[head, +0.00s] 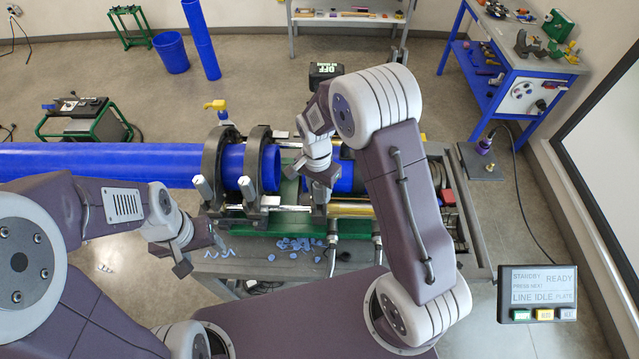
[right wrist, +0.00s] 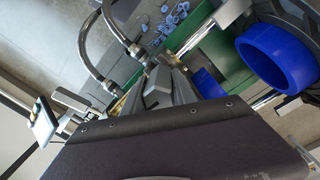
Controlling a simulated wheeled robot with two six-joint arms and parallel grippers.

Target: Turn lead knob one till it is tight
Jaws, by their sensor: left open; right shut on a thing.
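My right gripper (head: 321,180) is shut on a clamp knob at the right-hand pipe clamp, just right of the open blue pipe end. The knob is mostly hidden by the fingers. In the right wrist view the closed fingers (right wrist: 163,80) show at the clamp. I cannot tell its turn or tightness. Two more silver knobs, one at left (head: 203,188) and one beside it (head: 248,188), stand at the front of the black ring clamps (head: 213,160). My left gripper (head: 202,255) is open and empty, low and left of those knobs, apart from them.
A long blue pipe (head: 100,162) runs in from the left through the clamps. Blue shavings (head: 300,244) lie on the cart below. A display panel (head: 538,290) stands at the right. Curved hoses (right wrist: 92,50) run near the right gripper. A blue workbench (head: 520,60) is far right.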

